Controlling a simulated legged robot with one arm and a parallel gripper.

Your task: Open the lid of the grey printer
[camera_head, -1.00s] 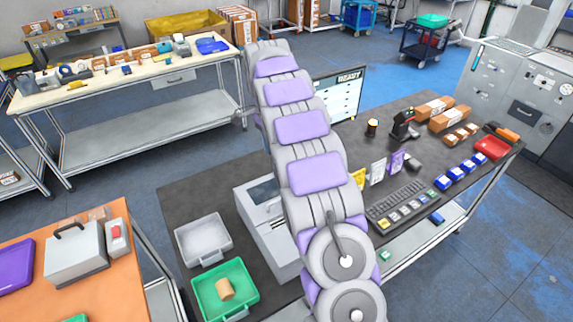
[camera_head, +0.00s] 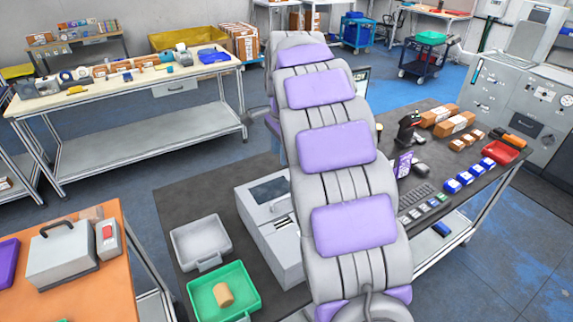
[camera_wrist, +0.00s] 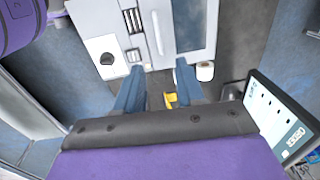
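The grey printer (camera_head: 280,245) stands on the dark table in the head view, left of my arm, with a dark window (camera_head: 270,188) on its top. Part of its right side is hidden by my arm. In the wrist view the printer (camera_wrist: 75,15) fills the top middle, with a framed grey panel (camera_wrist: 190,25), a white handle-like bar and dark slots. The lid looks shut. My gripper (camera_wrist: 158,84) has its two blue-grey fingers apart with nothing between them; they overlap the printer's near edge in the picture. Whether they touch it cannot be told. The head view does not clearly show the gripper.
A grey tray (camera_head: 174,246) and a green tray (camera_head: 195,296) holding a tan cylinder (camera_head: 223,294) sit left of the printer. In the wrist view a white roll (camera_wrist: 205,71) and a yellow item (camera_wrist: 170,100) lie near the fingers, with a monitor (camera_wrist: 278,115) at right.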

